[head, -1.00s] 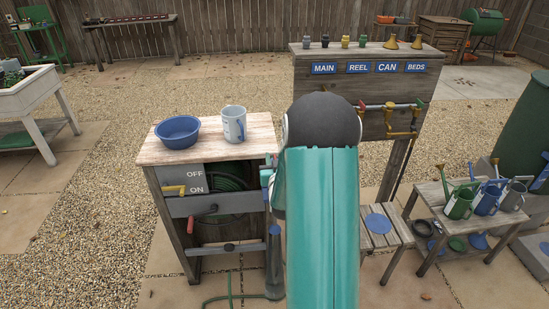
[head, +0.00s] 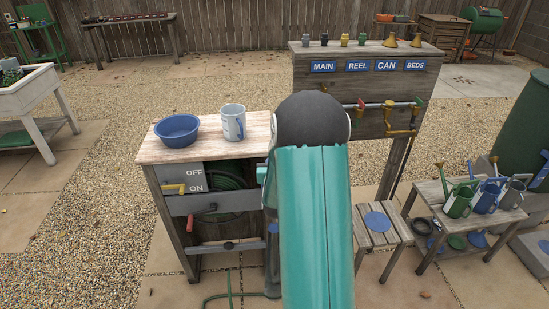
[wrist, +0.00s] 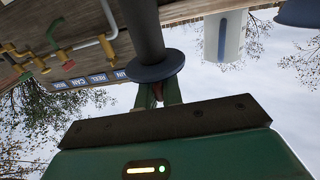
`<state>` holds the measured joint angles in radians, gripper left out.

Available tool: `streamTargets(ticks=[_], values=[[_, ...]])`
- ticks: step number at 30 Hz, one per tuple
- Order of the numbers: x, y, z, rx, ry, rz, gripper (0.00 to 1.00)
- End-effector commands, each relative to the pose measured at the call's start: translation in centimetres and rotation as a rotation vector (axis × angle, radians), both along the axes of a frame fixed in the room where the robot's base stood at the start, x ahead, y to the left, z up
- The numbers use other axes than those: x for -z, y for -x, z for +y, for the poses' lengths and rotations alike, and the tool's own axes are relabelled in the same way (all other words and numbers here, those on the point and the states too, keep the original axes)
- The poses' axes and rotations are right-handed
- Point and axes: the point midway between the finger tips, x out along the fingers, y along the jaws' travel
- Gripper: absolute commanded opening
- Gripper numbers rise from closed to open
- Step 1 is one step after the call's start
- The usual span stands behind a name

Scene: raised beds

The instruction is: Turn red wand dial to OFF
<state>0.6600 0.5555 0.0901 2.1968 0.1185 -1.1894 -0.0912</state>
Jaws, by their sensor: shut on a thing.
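In the wrist view my gripper (wrist: 158,95) is shut on a small reddish part just under a dark grey disc. A dark grey tapered tube (wrist: 144,35) rises from that disc. Whether the reddish part is the red wand dial I cannot tell, and no marking on it is readable. In the head view my arm hides my gripper and what it holds, at the right side of the wooden cabinet (head: 165,222). The cabinet's front has an OFF/ON plate (head: 194,182) with a yellow lever (head: 173,188) lying level, close to ON.
A blue bowl (head: 177,131) and a pale mug (head: 233,121) stand on the cabinet top. A red-handled crank (head: 205,208) juts from its front. A labelled valve board (head: 365,90) and a slatted bench (head: 377,239) stand to the right.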

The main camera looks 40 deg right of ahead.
Motion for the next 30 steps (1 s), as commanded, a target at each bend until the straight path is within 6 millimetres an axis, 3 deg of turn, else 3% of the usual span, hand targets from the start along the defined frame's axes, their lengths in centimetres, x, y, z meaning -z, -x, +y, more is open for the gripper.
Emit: streamTargets(ticks=[30], values=[[0.29,-0.15,0.08,0.84,-0.003,0.005,0.0]])
